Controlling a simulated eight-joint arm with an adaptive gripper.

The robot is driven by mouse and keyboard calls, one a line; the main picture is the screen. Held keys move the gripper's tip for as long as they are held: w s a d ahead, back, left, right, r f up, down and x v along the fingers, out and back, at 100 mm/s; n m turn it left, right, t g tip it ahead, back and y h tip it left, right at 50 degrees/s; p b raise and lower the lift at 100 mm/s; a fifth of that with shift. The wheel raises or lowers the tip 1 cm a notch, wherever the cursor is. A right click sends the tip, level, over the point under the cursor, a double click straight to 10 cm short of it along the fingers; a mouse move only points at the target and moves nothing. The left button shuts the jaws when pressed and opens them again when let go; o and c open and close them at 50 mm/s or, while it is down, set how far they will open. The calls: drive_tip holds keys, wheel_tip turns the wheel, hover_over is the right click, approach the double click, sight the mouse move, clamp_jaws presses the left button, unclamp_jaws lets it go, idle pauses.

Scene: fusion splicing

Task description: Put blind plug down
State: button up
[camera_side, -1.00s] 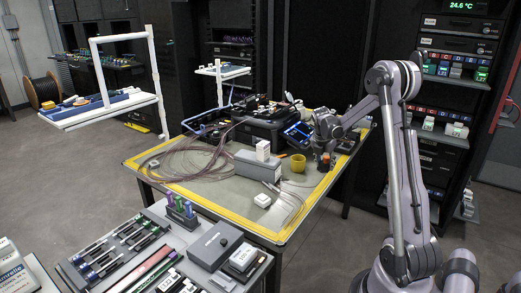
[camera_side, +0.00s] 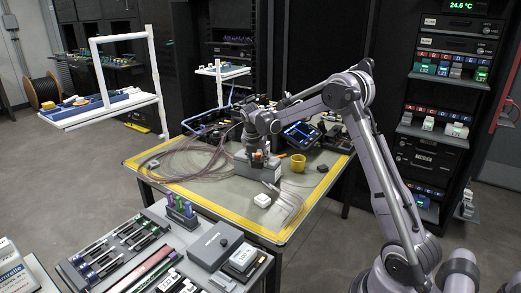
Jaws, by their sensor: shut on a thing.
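My gripper (camera_side: 258,157) is low over the table, at the grey box (camera_side: 257,169) near its middle. It is shut on the blind plug, which is too small and too covered by the fingers to make out. A small orange patch shows at the fingertips. I cannot tell whether the plug touches the box. My gripper and wrist largely cover the white block on the box.
The yellow-edged table (camera_side: 222,204) carries coiled clear tubing (camera_side: 190,160) at left, a yellow cup (camera_side: 298,163) right of my gripper, a splicer with a lit screen (camera_side: 298,132) behind, and a small white box (camera_side: 262,200) in front. A tool bench (camera_side: 150,250) stands nearer.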

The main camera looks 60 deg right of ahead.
hover_over(223, 193)
drive_tip(key=a, duration=0.1)
drive_tip(key=f, duration=0.7)
drive_tip(key=shift+s+a, duration=0.15)
drive_tip(key=shift+s, duration=0.15)
drive_tip(key=shift+f, duration=2)
drive_tip(key=shift+f, duration=0.1)
drive_tip(key=o, duration=1.2)
drive_tip(key=shift+c, duration=0.2)
